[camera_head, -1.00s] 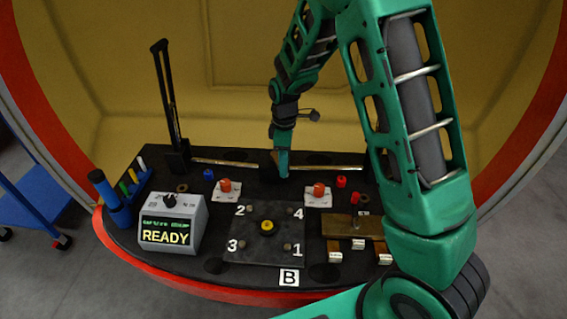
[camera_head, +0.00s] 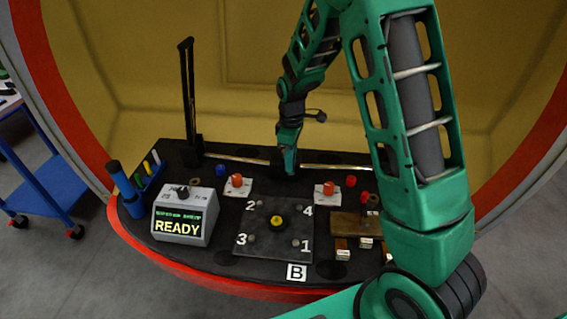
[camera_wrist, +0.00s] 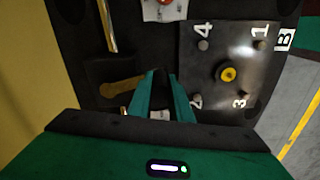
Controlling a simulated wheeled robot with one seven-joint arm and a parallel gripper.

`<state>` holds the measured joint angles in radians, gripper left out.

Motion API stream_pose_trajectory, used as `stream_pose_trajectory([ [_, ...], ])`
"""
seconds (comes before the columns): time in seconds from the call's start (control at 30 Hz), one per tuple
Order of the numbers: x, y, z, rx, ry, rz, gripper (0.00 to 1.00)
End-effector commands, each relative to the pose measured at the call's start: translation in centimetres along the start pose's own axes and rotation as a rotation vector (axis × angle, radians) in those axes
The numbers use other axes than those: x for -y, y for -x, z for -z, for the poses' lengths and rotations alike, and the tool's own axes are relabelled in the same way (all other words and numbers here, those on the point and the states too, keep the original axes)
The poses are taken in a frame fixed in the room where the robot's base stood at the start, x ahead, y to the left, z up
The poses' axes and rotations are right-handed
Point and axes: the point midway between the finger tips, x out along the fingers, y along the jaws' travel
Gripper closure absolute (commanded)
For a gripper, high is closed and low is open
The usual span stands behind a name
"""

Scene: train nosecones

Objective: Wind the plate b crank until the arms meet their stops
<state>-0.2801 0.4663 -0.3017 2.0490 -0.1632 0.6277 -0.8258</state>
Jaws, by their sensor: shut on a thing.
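Plate B (camera_head: 262,245) is a dark square plate with a yellow-ringed centre and numbered corner bolts, labelled B in front. It also shows at the upper right of the wrist view (camera_wrist: 212,88). My gripper (camera_head: 290,168) is behind the plate, low at the middle of the cross rod. In the wrist view, the brass crank (camera_wrist: 122,88) runs toward my gripper (camera_wrist: 163,78). The fingers are closed around its dark end, which they mostly hide. A thin black upright arm (camera_head: 188,90) stands at the left. Any other arm and the stops cannot be made out.
A grey READY console (camera_head: 185,216) stands left of the plate. Red knobs on white bases (camera_head: 238,186) (camera_head: 327,195) flank its rear. A brass block (camera_head: 350,225) is on the right, partly behind my arm. A blue cart (camera_head: 45,190) stands outside at left.

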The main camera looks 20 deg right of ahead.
Motion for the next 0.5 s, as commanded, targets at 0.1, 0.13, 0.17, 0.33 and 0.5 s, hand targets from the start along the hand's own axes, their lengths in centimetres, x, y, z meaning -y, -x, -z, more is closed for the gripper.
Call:
stream_pose_trajectory([
  [0.1,-0.1,0.1,0.6,-0.007,-0.006,-0.002,1.0],
  [0.13,-0.1,0.1,0.8,-0.007,-0.033,-0.002,1.0],
  [0.17,-0.1,0.1,1.0,-0.007,-0.059,-0.002,1.0],
  [0.33,0.2,0.1,2.2,-0.008,-0.131,-0.001,1.0],
  [0.5,0.2,0.2,3.1,-0.009,-0.133,-0.002,1.0],
])
